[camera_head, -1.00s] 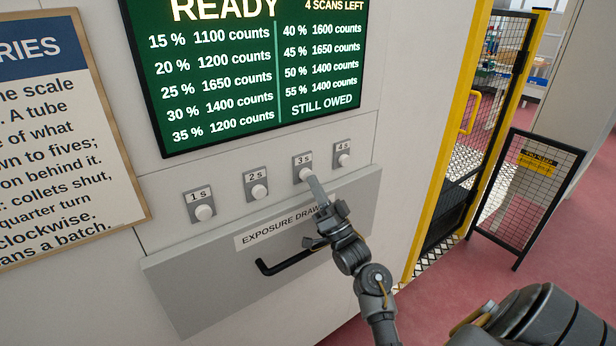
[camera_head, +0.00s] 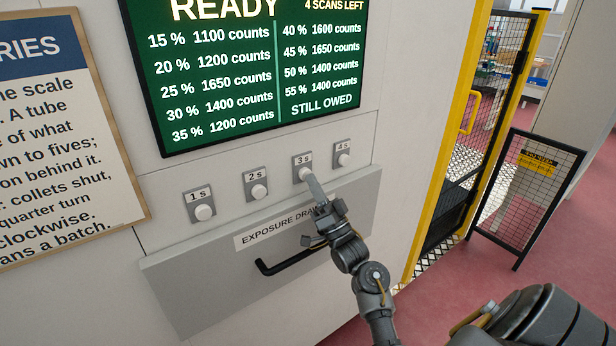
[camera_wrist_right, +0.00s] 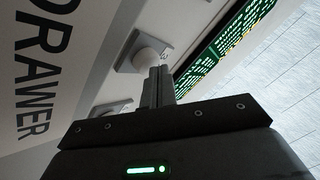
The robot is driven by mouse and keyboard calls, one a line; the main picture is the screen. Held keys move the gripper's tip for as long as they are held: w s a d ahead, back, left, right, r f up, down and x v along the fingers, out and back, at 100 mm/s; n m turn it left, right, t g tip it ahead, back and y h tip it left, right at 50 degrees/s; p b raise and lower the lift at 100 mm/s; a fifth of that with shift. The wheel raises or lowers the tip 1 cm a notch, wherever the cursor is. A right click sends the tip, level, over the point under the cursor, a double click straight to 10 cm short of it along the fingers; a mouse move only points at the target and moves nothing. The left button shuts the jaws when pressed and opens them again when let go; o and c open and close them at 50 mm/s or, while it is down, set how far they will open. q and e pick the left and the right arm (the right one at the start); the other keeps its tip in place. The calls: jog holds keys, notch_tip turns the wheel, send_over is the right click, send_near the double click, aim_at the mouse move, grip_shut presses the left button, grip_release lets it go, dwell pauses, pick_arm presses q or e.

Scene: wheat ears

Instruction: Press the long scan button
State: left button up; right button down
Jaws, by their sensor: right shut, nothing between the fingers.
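Four round white buttons sit in a row on the machine's front, labelled 1 s (camera_head: 205,212), 2 s (camera_head: 259,191), 3 s (camera_head: 304,174) and 4 s (camera_head: 344,160). My right gripper (camera_head: 308,179) is shut and empty, its fingertips at the lower edge of the 3 s button. In the right wrist view the closed fingers (camera_wrist_right: 160,72) reach up to a white round button (camera_wrist_right: 150,53) and overlap it. I cannot tell whether they touch it or whether it is pressed in. My left gripper is out of view.
A green screen (camera_head: 260,75) above reads READY and 4 SCANS LEFT. Below the buttons is the exposure drawer (camera_head: 200,290) with a black handle (camera_head: 285,263). A printed notice (camera_head: 60,140) hangs at left. A yellow-framed mesh gate (camera_head: 450,150) and a mesh sign stand (camera_head: 527,200) are at right.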

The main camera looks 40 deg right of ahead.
jog(key=shift+w, duration=0.2)
jog(key=shift+s, duration=0.1)
dwell(0.4)
jog(key=shift+s+p, duration=0.45)
jog(key=shift+s, duration=0.4)
jog(key=shift+s+a+p, duration=0.1)
jog(key=shift+s+p, duration=0.95)
jog(key=shift+s, duration=1.45)
